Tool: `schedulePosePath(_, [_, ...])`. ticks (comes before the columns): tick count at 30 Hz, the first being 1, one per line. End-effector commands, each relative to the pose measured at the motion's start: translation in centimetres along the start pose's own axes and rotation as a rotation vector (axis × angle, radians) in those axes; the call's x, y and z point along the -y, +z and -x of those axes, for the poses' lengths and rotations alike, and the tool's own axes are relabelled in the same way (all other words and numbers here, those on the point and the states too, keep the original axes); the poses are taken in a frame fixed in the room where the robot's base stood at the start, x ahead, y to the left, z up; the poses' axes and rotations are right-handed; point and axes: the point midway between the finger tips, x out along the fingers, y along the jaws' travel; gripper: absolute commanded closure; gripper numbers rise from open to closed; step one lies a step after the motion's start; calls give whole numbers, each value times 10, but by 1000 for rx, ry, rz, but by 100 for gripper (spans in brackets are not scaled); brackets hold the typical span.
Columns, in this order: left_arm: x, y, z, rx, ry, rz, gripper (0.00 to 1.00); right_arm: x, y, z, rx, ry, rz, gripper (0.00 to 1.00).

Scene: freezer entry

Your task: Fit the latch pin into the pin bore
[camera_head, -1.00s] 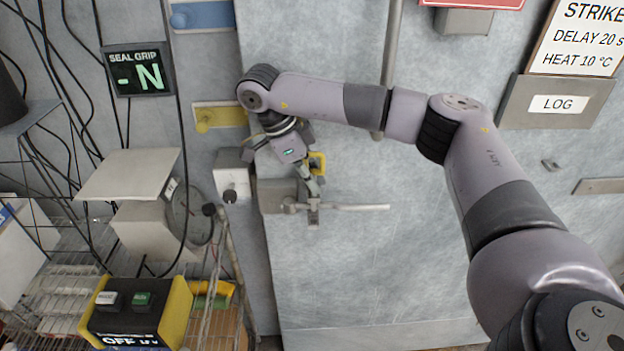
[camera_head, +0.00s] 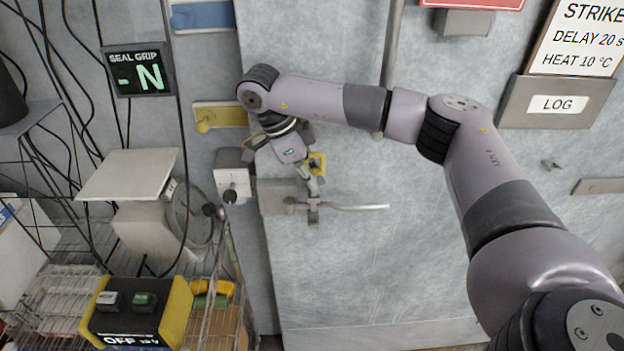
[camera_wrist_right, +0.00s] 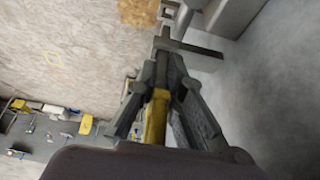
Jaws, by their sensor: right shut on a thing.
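My right gripper (camera_head: 312,180) is shut on the yellow grip of the latch pin (camera_head: 318,162), in front of the freezer door. In the right wrist view the yellow grip (camera_wrist_right: 155,118) sits between both fingers (camera_wrist_right: 160,88). The pin's metal end is hidden by the fingers. A small metal bracket (camera_head: 313,213) of the door latch is just below the fingertips; it also shows beyond them in the right wrist view (camera_wrist_right: 190,48). I cannot see the pin bore, or tell whether the pin tip touches it. My left gripper is out of view.
The latch lever (camera_head: 355,208) sticks out to the right of the latch body (camera_head: 275,197). A small grey box with a knob (camera_head: 232,180) is on the frame at left. A scale (camera_head: 150,220) and a yellow-black button box (camera_head: 135,310) stand lower left.

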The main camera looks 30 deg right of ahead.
Motion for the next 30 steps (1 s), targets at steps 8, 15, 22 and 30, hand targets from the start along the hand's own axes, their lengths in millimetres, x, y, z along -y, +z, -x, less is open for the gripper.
schedulePosePath(8, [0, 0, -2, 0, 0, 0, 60, 0, 1, -2, 0, 0, 0, 100])
schedulePosePath(15, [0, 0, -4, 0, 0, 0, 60, 0, 2, -6, 0, 0, 0, 100])
schedulePosePath(22, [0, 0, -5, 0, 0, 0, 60, 0, 3, -7, 0, 1, 0, 100])
schedulePosePath(30, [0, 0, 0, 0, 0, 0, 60, 0, 1, -2, 0, 1, 1, 100])
